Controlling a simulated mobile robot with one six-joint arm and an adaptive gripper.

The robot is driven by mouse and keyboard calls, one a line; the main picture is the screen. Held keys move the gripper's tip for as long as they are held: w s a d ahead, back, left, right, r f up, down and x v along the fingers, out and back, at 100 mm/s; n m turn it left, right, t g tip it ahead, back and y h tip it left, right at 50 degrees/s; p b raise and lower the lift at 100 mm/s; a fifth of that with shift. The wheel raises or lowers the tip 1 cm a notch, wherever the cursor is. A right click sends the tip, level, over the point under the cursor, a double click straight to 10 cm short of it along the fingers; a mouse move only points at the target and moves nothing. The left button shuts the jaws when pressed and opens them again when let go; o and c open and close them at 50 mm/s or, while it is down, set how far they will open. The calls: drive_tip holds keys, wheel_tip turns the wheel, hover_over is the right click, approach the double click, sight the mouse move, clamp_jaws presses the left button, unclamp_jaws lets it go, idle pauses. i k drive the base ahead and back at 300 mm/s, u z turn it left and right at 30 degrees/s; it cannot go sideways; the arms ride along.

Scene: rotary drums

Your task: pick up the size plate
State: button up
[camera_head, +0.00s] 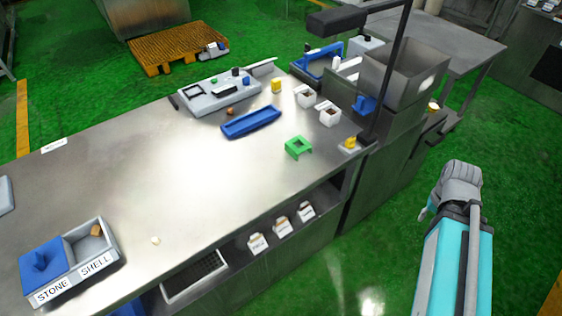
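I cannot tell for sure which thing is the size plate. A small green block-like piece with a square opening (298,147) stands on the steel table near its right front edge. A long blue tray (250,122) lies on the table behind and left of it. My gripper (459,183) is at the grey end of my teal arm at the lower right. It is over the green floor, off the table and well apart from the things on it. Its fingers cannot be made out, so its opening is hidden.
A steel hopper (403,73) and a dark post (388,75) stand at the table's right end. White cups (328,114), a grey panel (218,92) and a stone-and-shell box (72,262) are on the table (170,175). Its middle is mostly clear. White-labelled containers (282,226) sit on a lower shelf.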

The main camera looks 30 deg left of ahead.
sight(290, 149)
drive_tip(key=z, duration=0.05)
drive_tip(key=k, duration=1.75)
drive_tip(key=u, duration=1.4)
drive_tip(key=i, duration=1)
